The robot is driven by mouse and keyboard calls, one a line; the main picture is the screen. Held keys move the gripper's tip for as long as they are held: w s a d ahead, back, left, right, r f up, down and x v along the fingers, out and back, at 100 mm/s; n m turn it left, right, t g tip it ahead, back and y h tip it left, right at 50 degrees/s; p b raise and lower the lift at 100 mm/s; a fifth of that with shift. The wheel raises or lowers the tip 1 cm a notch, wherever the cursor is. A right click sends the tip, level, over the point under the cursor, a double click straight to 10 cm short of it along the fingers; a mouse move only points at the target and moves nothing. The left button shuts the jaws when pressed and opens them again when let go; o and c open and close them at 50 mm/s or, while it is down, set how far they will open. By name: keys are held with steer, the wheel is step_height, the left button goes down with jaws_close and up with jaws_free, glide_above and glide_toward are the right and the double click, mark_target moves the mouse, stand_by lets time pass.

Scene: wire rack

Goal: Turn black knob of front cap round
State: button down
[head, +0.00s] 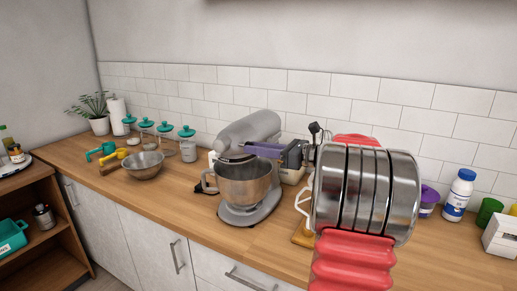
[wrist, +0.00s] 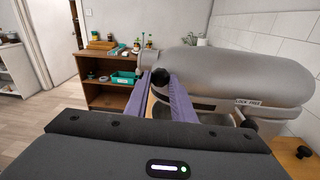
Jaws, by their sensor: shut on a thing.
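The grey stand mixer (head: 250,130) stands on the counter, its head above a steel bowl (head: 243,183). In the wrist view the mixer head (wrist: 240,75) lies across the right, and its front end reaches my fingers. A small black knob (wrist: 160,77) shows at that front end, between the tips of my purple fingers. My gripper (wrist: 163,82) is shut on this knob; it also shows at the mixer's front in the head view (head: 250,151). The fingers partly hide the knob and the cap, so I cannot tell how far it is turned.
A second mixing bowl (head: 143,165) and several teal-lidded jars stand left of the mixer. A white bottle (head: 458,195) and a purple tub (head: 428,201) stand to the right. A "LOCK FREE" label (wrist: 248,103) sits on the mixer's side. A wooden shelf (wrist: 105,65) stands beyond.

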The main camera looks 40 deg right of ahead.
steer(key=shift+d+m, duration=0.2)
steer(key=shift+m, duration=0.5)
steer(key=c, duration=1.8)
jaws_free()
steer(key=shift+o, duration=1.4)
steer(key=shift+a, duration=0.1)
steer(key=shift+s, duration=0.15)
